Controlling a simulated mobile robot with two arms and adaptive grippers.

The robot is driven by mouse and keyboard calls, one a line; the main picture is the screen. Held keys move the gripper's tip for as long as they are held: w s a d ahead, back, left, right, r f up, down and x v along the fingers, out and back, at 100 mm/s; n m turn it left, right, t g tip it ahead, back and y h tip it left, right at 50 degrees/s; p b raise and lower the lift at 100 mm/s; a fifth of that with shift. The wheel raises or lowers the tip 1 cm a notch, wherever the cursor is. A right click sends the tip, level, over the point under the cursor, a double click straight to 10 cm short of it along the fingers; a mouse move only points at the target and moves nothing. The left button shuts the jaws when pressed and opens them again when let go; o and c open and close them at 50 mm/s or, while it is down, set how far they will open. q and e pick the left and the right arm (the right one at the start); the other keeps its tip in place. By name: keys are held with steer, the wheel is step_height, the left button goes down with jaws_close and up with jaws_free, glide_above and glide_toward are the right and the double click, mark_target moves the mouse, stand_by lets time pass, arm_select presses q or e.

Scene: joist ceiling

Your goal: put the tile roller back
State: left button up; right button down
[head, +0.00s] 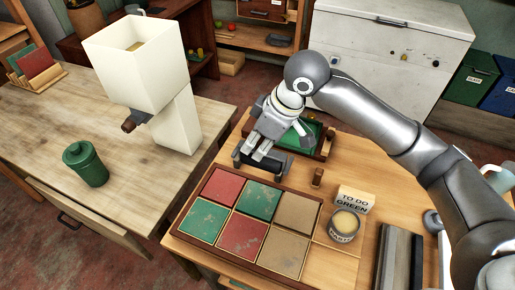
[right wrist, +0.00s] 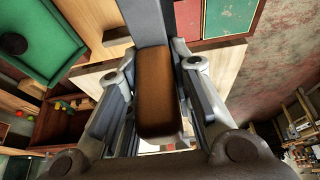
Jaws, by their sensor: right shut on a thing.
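My right gripper (head: 262,150) is low over the back left of the tile bench, close to the green tray (head: 297,138). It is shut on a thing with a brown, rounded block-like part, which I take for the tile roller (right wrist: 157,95). In the right wrist view the brown part lies between the two fingers, with a dark grey part beyond it. In the head view the gripper mostly hides it. I cannot tell whether it touches the bench. A small brown wooden block (head: 318,177) stands in front of the tray. My left gripper is not in view.
A wooden frame (head: 183,226) holds red, green and tan tiles in front of the gripper. A "TO DO GREEN" card (head: 354,197) and a tin (head: 343,229) stand right of it. The left table bears a green jar (head: 86,165) and a tall cream box (head: 137,72).

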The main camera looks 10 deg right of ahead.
steer(key=w+d+f+p, duration=0.1)
steer(key=w+f, duration=1)
steer(key=shift+d+f+p, duration=0.3)
steer(key=shift+d+p, duration=0.1)
steer(key=shift+f, duration=0.55)
steer(key=c, duration=1.3)
jaws_free()
steer(key=shift+s, duration=0.1)
